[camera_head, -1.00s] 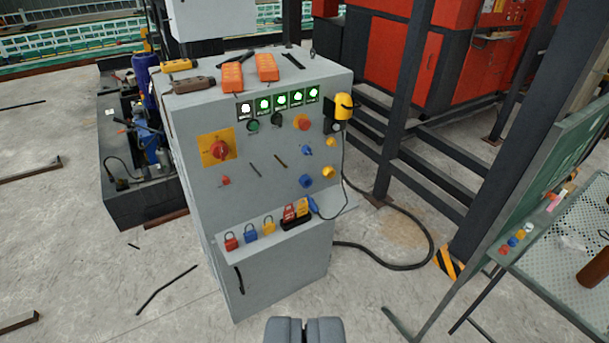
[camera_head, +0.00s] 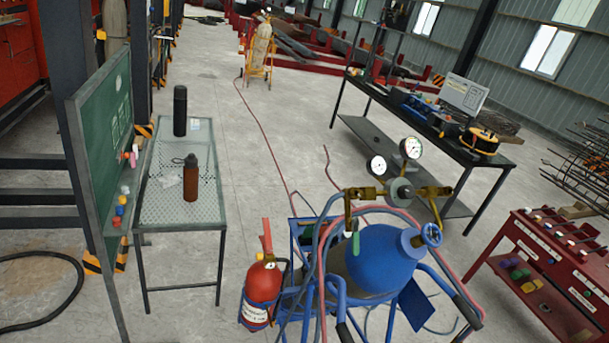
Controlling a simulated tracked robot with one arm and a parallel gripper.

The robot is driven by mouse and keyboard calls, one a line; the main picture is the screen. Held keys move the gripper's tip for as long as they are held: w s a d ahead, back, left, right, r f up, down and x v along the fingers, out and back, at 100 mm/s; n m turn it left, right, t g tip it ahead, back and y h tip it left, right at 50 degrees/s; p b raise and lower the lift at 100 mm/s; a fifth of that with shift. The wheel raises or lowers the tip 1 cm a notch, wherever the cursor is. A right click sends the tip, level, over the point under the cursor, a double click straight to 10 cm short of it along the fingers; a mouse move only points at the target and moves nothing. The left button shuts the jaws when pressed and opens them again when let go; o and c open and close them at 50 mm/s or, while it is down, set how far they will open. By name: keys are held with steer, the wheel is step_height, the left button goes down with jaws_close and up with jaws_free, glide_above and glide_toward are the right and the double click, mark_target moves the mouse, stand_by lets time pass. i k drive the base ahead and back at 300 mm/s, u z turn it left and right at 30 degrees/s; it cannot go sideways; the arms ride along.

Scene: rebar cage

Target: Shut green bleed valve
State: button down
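A small green lever-like part (camera_head: 356,243) hangs below a brass fitting (camera_head: 360,193) at the gas cart, right of centre. It is too small to tell whether it is the bleed valve or how it is set. Two round gauges (camera_head: 411,148) stand above the fittings. A blue cylinder (camera_head: 376,261) lies tilted in the cart, with a blue handwheel (camera_head: 431,235) at its upper right end. Red and blue hoses loop around the fittings and partly hide them. My gripper is not in view.
A red fire extinguisher (camera_head: 263,290) hangs at the cart's left. A mesh table (camera_head: 180,211) with two bottles and a green board (camera_head: 103,140) stand left. A dark workbench (camera_head: 400,124) is behind, a red tool cabinet (camera_head: 540,270) right. Floor between table and workbench is mostly clear.

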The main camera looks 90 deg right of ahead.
mark_target(355, 233)
steer(key=z, duration=1.8)
